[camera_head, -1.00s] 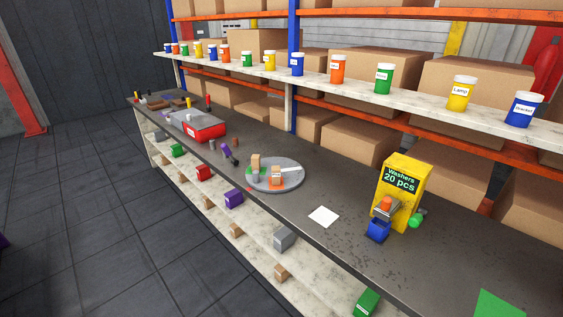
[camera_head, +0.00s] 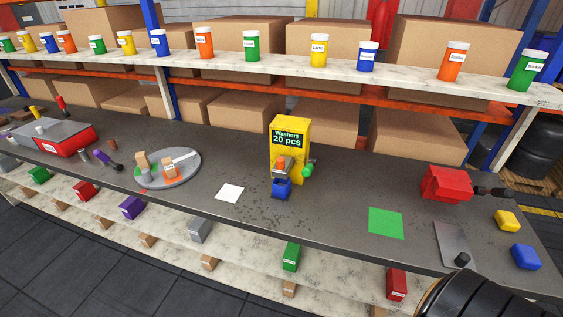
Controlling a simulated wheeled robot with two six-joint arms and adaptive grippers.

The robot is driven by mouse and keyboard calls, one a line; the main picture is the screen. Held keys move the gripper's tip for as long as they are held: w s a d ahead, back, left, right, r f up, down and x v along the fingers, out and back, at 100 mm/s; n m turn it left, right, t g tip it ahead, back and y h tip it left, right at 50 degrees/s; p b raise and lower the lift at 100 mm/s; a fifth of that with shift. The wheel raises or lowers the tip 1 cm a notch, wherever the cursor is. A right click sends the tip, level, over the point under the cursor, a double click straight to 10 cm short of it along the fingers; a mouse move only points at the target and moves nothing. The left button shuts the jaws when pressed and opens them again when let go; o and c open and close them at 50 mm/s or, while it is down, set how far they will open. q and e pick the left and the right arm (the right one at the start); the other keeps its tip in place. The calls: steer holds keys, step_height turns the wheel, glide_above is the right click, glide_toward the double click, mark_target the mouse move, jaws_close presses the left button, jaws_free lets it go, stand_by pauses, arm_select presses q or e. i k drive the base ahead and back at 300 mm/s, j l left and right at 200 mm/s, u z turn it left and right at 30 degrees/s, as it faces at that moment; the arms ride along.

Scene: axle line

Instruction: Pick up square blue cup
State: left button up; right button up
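A square blue cup (camera_head: 281,188) stands on the dark workbench (camera_head: 330,215), at the foot of the yellow washer dispenser (camera_head: 290,140), below its spout. The dispenser is marked "Washers 20 pcs" and has a green knob (camera_head: 309,168) on its right side. The inside of the cup is too small to make out. Neither of my grippers is in view.
A white square (camera_head: 229,193) and a green square (camera_head: 386,223) lie on the bench beside the cup. A round grey tray (camera_head: 187,177) with small parts is left. A red vise-like device (camera_head: 447,184), a yellow block (camera_head: 508,221) and a blue block (camera_head: 525,257) are right.

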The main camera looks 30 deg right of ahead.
mark_target(280, 188)
steer(key=i+z, duration=0.1)
steer(key=z, duration=0.6)
steer(key=i+j+z, duration=0.25)
steer(key=j, duration=0.15)
steer(key=i+j+z, duration=0.1)
steer(key=j+z, duration=0.2)
steer(key=j, duration=0.15)
steer(key=i+j+z, duration=0.1)
steer(key=j+z, duration=0.15)
steer(key=j, duration=0.2)
steer(key=j+z, duration=0.25)
steer(key=j, duration=0.25)
steer(key=i, duration=0.05)
